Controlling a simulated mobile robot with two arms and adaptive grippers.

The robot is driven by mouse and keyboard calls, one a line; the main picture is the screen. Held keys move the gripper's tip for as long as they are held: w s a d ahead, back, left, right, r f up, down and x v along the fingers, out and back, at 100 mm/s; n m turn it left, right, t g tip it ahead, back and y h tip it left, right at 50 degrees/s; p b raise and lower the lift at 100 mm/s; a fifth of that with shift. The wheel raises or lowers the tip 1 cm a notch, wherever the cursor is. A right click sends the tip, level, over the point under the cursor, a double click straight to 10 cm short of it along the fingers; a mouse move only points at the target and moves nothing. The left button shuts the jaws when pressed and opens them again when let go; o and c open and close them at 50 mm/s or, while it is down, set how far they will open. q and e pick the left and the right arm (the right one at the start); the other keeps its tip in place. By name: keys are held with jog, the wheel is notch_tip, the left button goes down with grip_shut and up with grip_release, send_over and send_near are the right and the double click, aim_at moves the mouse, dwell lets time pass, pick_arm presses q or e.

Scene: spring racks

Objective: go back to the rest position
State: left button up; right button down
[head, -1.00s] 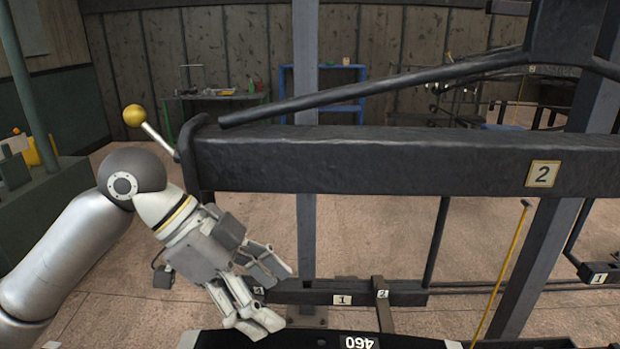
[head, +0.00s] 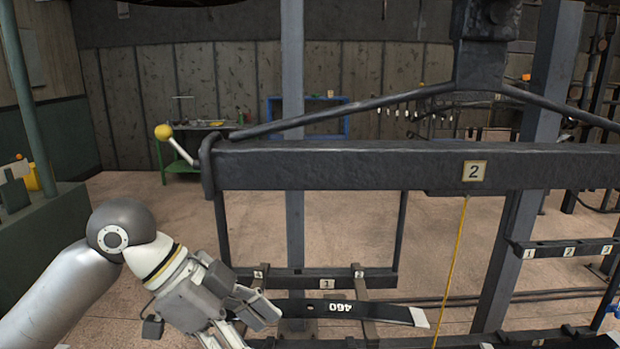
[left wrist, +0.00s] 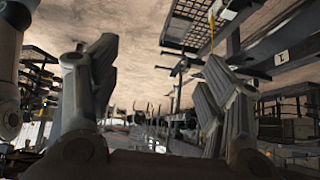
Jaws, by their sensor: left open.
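My left gripper (head: 245,318) is at the lower left of the head view, in front of and below the dark beam labelled 2 (head: 340,165). Its fingers are spread with nothing between them. In the left wrist view the two fingers of my left gripper (left wrist: 155,90) stand wide apart, with floor and blurred racks behind. My right gripper is not in either view.
A dark bar marked 460 (head: 385,312) lies low, right of the gripper. Behind it is a lower rail labelled 1 (head: 300,283). A yellow-knobbed lever (head: 163,132) sticks out at the beam's left end. A yellow cord (head: 452,265) hangs down. Grey posts stand behind.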

pick_arm(q)
notch_tip(320, 180, down, 19)
jog(key=d+n+t, duration=0.1)
jog(key=n+t, duration=0.2)
jog(key=n, duration=0.3)
jog(key=s+a+f+n+y, duration=0.8)
jog(key=s+a+f+n, duration=0.2)
jog(key=s+a+f, duration=0.5)
notch_tip(320, 180, down, 28)
jog(key=s+g+b, duration=0.1)
jog(key=s+b, duration=0.1)
jog(key=b, duration=0.1)
jog(key=s+a+f+g+b, duration=0.1)
jog(key=s+a+f+b, duration=0.1)
jog(key=s+f, duration=1.5)
notch_tip(320, 180, down, 3)
jog(key=shift+r+m+b, duration=0.1)
jog(key=shift+m+b, duration=0.3)
jog(key=shift+b, duration=0.35)
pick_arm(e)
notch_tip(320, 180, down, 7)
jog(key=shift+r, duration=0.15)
